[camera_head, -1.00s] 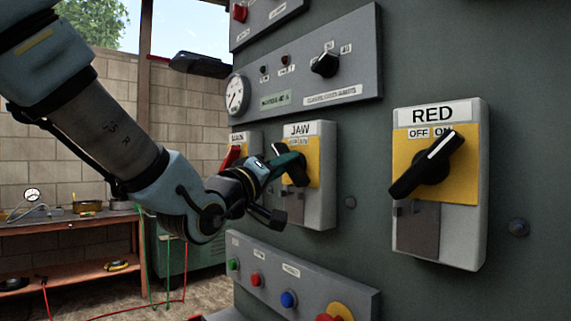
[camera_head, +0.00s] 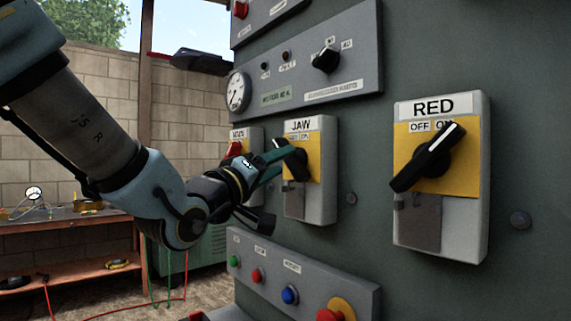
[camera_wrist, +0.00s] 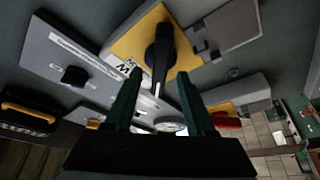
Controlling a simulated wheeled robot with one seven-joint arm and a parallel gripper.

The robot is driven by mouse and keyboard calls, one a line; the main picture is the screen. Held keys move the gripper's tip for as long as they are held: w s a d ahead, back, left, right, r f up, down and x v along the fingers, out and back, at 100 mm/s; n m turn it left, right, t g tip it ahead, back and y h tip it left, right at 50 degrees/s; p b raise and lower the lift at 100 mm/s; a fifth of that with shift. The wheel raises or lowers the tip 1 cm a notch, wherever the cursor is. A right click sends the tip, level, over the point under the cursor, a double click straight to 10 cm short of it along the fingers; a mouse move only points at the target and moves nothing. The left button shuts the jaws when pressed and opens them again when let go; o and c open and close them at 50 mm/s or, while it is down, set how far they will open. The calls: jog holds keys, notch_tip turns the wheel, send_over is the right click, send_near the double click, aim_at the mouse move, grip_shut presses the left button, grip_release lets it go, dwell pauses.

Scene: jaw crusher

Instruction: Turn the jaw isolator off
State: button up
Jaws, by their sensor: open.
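The jaw isolator (camera_head: 310,205) is a pale grey box with a yellow plate and a JAW label, on the green panel. Its black knob (camera_head: 293,157) slants from upper left to lower right, with its upper end towards the left, OFF side of the label. My gripper (camera_head: 277,163) is just left of the knob, its green fingers open. In the wrist view, the knob (camera_wrist: 162,50) stands over the yellow plate (camera_wrist: 130,42), and its marked end lies between the two spread fingers of my gripper (camera_wrist: 159,76). I see no finger clearly touching it.
The red isolator (camera_head: 440,225) is at right, its knob (camera_head: 433,158) slanting to upper right. The main isolator (camera_head: 238,134) is close behind my gripper. A button box (camera_head: 300,275) juts out below, and a gauge panel (camera_head: 340,60) above.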

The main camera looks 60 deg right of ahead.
jog(key=b+v, duration=0.1)
jog(key=v, duration=0.6)
jog(key=shift+a, duration=0.35)
jog(key=shift+f, duration=0.15)
